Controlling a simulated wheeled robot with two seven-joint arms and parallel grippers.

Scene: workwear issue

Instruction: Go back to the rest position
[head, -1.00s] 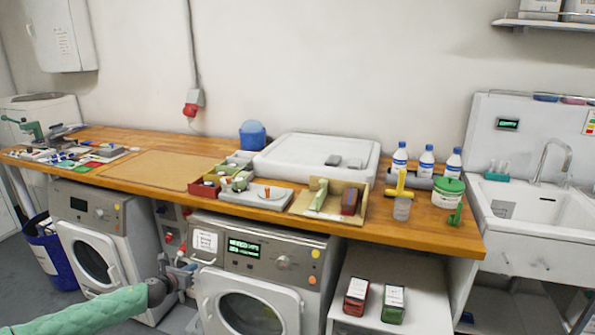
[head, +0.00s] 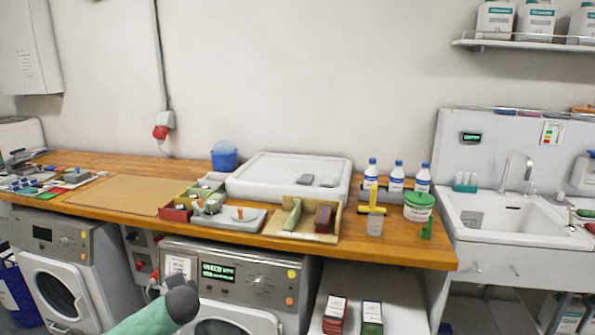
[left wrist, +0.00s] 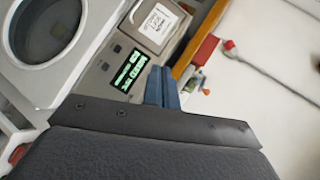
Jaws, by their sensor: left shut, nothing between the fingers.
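My left gripper (left wrist: 162,86) is shut with blue-grey fingers touching and nothing between them, in the left wrist view. Behind it there are the washing machine's panel and green display (left wrist: 130,70). In the head view my green left arm comes in low from the left, its dark wrist in front of the middle washing machine (head: 245,278), below the wooden worktop (head: 130,162). My right gripper is not in view.
The worktop holds a red bin (head: 175,210), a grey tray (head: 235,222), a wooden tray (head: 292,238), a white basin (head: 290,168), several bottles and a green-lidded tub (head: 419,208). A sink (head: 505,215) stands at right. The brown mat (head: 120,193) is bare.

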